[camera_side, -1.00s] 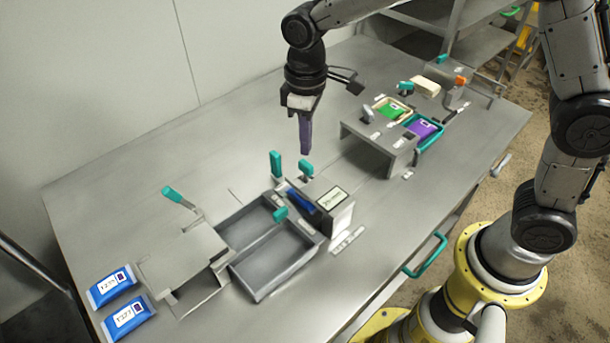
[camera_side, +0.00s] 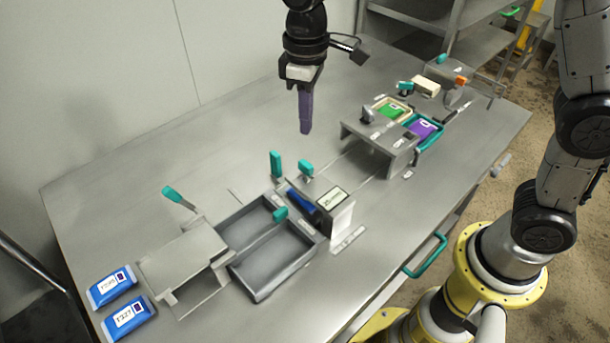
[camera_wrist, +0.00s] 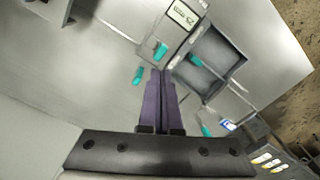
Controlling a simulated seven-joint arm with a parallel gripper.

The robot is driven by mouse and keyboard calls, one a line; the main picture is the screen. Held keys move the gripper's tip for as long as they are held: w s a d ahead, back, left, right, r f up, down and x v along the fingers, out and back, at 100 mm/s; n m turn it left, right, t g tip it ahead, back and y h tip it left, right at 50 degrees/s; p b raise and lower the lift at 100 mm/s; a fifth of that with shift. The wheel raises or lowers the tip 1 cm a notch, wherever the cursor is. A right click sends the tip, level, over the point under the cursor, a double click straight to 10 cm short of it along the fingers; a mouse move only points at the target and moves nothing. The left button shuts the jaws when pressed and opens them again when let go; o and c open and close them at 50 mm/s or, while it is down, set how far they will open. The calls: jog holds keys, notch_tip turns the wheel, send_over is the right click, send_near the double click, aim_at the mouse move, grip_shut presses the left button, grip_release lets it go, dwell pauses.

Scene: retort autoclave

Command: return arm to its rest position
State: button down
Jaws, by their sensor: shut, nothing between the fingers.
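My gripper (camera_side: 305,131) hangs above the steel table (camera_side: 120,180), pointing down, with its purple fingers together and nothing between them. It is in the air behind the small device with a display (camera_side: 333,198) and the teal levers. In the wrist view my gripper (camera_wrist: 165,72) shows as two purple fingers side by side, with the table well below them.
A twin grey tray (camera_side: 262,285) and a grey box-like fixture (camera_side: 180,258) stand front left, beside two blue pouches (camera_side: 128,318). Teal levers (camera_side: 276,162) stick up near the device. The table's back left is clear.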

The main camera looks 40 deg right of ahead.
jog(key=s+d+r+m+t, duration=0.3)
jog(key=s+d+r, duration=0.6)
jog(key=r, duration=0.2)
jog(key=s+d+f+m+t, duration=0.1)
jog(key=s+d+f, duration=0.1)
jog(key=s, duration=0.4)
jog(key=s+d+f+m+t, duration=0.1)
jog(key=s+d+f+m, duration=0.1)
jog(key=s+f, duration=0.2)
jog(key=s, duration=0.3)
jog(key=shift+s+d+f+t, duration=0.25)
jog(key=shift+s+f+t, duration=0.05)
jog(key=shift+f, duration=0.05)
